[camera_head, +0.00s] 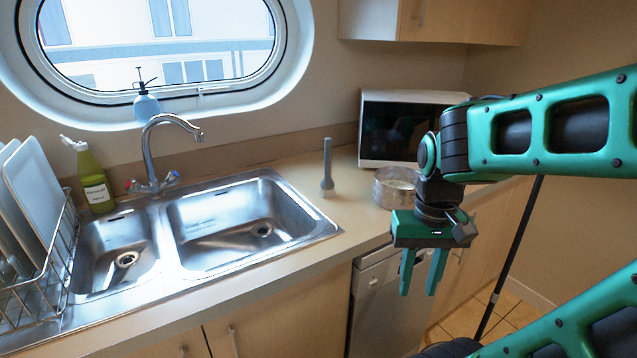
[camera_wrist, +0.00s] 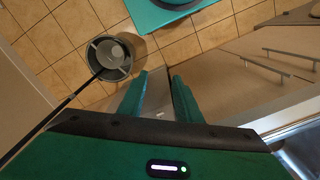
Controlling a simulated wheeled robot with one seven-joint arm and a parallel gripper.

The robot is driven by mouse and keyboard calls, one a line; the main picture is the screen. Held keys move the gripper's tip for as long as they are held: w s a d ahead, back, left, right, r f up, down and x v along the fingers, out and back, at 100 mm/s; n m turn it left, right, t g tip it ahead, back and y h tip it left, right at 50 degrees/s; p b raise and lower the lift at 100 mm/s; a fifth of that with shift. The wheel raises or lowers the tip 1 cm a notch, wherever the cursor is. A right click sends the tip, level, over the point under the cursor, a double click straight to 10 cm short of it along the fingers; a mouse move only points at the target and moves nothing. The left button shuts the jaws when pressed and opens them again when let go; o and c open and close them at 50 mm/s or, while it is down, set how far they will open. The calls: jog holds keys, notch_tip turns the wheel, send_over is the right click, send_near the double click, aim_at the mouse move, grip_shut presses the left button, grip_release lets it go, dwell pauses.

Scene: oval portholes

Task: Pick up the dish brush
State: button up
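The dish brush (camera_head: 327,165) is grey, with a thin handle and a wider head. It stands upright, head down, on the counter to the right of the sink. My gripper (camera_head: 421,284) points downward in front of the counter's front edge, to the right of the brush and nearer to me. Its two green fingers are apart with nothing between them. The wrist view also shows the open fingers (camera_wrist: 160,90), with the floor and cabinet fronts below. The brush does not show in the wrist view.
A metal pot (camera_head: 394,188) and a white microwave (camera_head: 407,128) stand right of the brush. The double sink (camera_head: 240,225) with its tap (camera_head: 150,160) is to the left. A bucket (camera_wrist: 112,58) with a dark pole stands on the tiled floor. Counter around the brush is clear.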

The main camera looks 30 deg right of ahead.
jog(key=shift+o, duration=0.9)
jog(key=shift+s+r, duration=0.2)
jog(key=w+a+r+n+t, duration=0.25)
jog(key=w+a+n, duration=0.2)
jog(key=w, duration=0.55)
jog(key=w+a+r+n+t, duration=0.1)
jog(key=w+a+r+n, duration=0.3)
jog(key=w, duration=0.7)
notch_tip(320, 180, up, 8)
jog(key=n+g, duration=0.3)
jog(key=n, duration=1.7)
send_over(329, 149)
jog(key=w, duration=0.1)
jog(key=shift+w+a+r+m, duration=0.15)
jog(key=shift+r+m, duration=0.05)
jog(key=shift+m, duration=0.05)
jog(key=shift+d, duration=0.4)
jog(key=shift+w+d+f+n, duration=0.1)
jog(key=shift+d+f+n, duration=0.05)
jog(key=shift+n, duration=0.25)
notch_tip(329, 149, down, 5)
jog(key=shift+f, duration=0.15)
jog(key=f, duration=0.4)
jog(key=shift+a, duration=0.3)
jog(key=shift+f, duration=0.6)
grip_shut()
